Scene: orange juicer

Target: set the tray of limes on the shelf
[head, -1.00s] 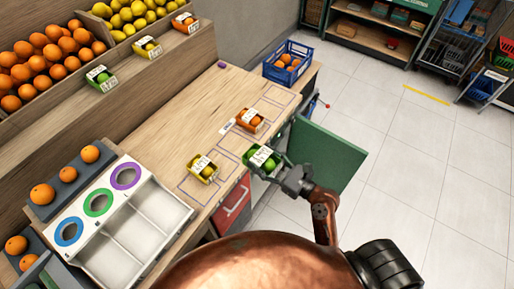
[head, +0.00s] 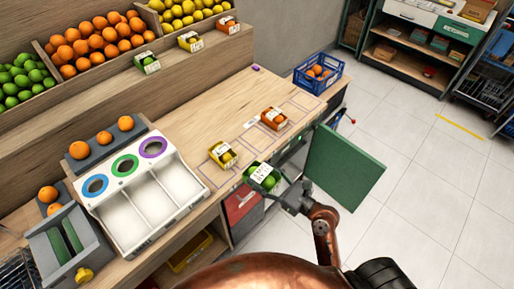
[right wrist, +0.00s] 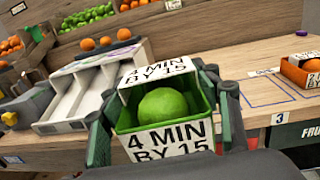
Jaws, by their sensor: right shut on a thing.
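The tray of limes (head: 262,177) is a small green box with a white label, held by my right gripper (head: 282,193) at the counter's front edge. In the right wrist view the tray (right wrist: 165,140), labelled "4 MIN BY 15", sits between the two fingers, with one lime clearly showing. It looks roughly upright; its height above the counter is hard to tell. The wooden shelf (head: 105,87) is the raised ledge behind the counter. A similar green tray (head: 147,63), a yellow tray (head: 190,41) and an orange tray (head: 228,25) stand on it. My left gripper is not in view.
A yellow tray (head: 222,155) and an orange tray (head: 273,118) stand on the counter (head: 190,115) by marked outlines. A white three-compartment sorter (head: 130,195) is at left. A blue crate (head: 318,73) stands at the far end. An open green door (head: 343,167) is beside my right arm.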

